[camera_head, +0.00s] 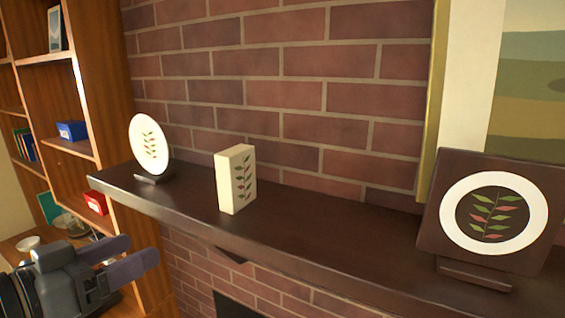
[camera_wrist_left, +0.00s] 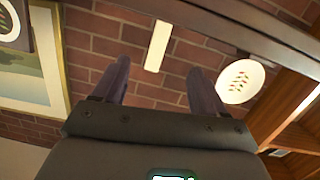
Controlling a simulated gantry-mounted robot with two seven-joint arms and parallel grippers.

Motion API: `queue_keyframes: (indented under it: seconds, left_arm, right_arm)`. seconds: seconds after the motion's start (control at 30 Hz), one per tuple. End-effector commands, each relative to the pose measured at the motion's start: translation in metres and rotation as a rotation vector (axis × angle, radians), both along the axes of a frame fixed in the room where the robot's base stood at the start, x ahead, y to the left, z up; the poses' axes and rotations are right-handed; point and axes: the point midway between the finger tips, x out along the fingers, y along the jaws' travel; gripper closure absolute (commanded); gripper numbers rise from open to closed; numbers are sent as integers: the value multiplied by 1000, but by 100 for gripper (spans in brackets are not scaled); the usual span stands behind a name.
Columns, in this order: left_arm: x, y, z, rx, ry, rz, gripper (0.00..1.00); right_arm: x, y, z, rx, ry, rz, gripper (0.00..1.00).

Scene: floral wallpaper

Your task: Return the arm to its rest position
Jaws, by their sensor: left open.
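My left gripper (camera_head: 133,257) is at the lower left of the head view, below and in front of the dark mantel shelf (camera_head: 300,250). Its two fingers are apart with nothing between them. In the left wrist view the open fingers (camera_wrist_left: 158,85) point toward the brick wall. My right gripper is not in view. On the mantel stand a white oval plate (camera_head: 149,140) at the left end, a cream block with a leaf pattern (camera_head: 235,180) right of it, and a dark square plaque with a white ring (camera_head: 440,235) at the right. My gripper touches none of them.
A wooden bookcase (camera_head: 92,105) with books and small boxes stands at the left, close behind my left gripper. A brick wall (camera_head: 300,90) rises behind the mantel. A framed landscape picture (camera_head: 530,100) is at the right. The mantel between block and plaque is clear.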

Motion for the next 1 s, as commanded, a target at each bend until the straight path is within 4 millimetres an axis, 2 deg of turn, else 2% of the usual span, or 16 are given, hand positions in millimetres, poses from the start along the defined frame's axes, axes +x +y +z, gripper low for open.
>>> queue_keyframes:
  seconds: [0.13, 0.27, 0.4, 0.5, 0.63, 0.73, 0.83, 1.0]
  left_arm:
    - [6, -15, -49, -20, 124, -34, 28]
    - [3, -36, -103, -64, 258, -76, 28]
    - [-14, -68, -165, -171, 415, -111, 28]
    - [-29, -87, -203, -249, 497, -103, 28]
    - [-51, -105, -243, -331, 569, -57, 28]
    - [-71, -113, -270, -370, 609, 8, 28]
    - [-92, -113, -296, -380, 647, 104, 28]
    - [-135, -94, -335, -306, 731, 303, 28]
  right_arm:
    - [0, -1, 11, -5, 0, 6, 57]
    - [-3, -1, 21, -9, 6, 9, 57]
    - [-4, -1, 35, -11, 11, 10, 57]
    - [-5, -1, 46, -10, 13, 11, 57]
    - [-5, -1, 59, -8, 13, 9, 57]
    - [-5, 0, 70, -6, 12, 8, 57]
    - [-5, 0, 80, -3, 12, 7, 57]
    - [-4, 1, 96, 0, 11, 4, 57]
